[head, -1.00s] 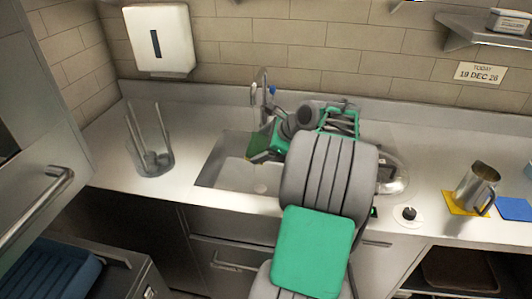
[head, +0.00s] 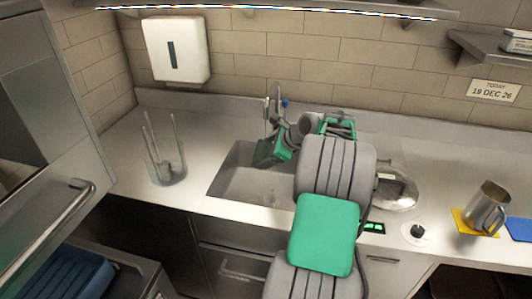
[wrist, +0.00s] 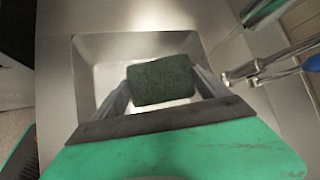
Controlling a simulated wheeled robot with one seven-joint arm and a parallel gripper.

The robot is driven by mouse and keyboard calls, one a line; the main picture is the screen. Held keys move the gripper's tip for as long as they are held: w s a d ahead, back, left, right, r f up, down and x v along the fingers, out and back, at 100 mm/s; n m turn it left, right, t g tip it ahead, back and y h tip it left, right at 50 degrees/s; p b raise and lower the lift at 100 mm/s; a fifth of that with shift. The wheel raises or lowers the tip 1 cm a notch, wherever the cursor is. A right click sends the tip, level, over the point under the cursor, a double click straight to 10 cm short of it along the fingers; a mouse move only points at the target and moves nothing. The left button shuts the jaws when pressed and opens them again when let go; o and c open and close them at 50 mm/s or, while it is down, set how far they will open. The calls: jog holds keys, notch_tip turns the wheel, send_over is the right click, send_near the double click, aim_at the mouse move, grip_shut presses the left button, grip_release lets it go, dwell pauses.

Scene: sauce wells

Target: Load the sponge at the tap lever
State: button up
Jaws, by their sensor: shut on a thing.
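My gripper (wrist: 160,88) is shut on a dark green sponge (wrist: 160,80), which sits between the two fingers in the wrist view. In the head view the gripper (head: 268,153) is over the back part of the sink, and the sponge cannot be told apart from its green parts. The tap (head: 267,112) with a blue-tipped lever (head: 284,103) stands behind the sink, just beyond my gripper. In the wrist view the metal tap (wrist: 262,72) and the blue lever end (wrist: 312,64) are at the right, apart from the sponge.
The sink (head: 238,185) lies open below the gripper. A clear container with utensils (head: 165,163) stands to its left. A clear dome (head: 400,188), a black knob (head: 416,231) and a metal jug (head: 486,208) on a yellow mat are to the right. A towel dispenser (head: 176,50) hangs above.

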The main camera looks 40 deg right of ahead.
jog(key=shift+s, duration=0.1)
jog(key=s+a+p, duration=0.2)
jog(key=s, duration=0.5)
jog(key=shift+s+a, duration=0.2)
jog(key=shift+a, duration=0.05)
jog(key=shift+r, duration=0.1)
dwell(1.1)
jog(key=s+a+r+p, duration=0.1)
jog(key=s+r+p, duration=0.2)
jog(key=s+p, duration=0.1)
jog(key=shift+s+a+r+p, duration=0.25)
jog(key=shift+s+r+p, duration=0.15)
jog(key=shift+p, duration=0.45)
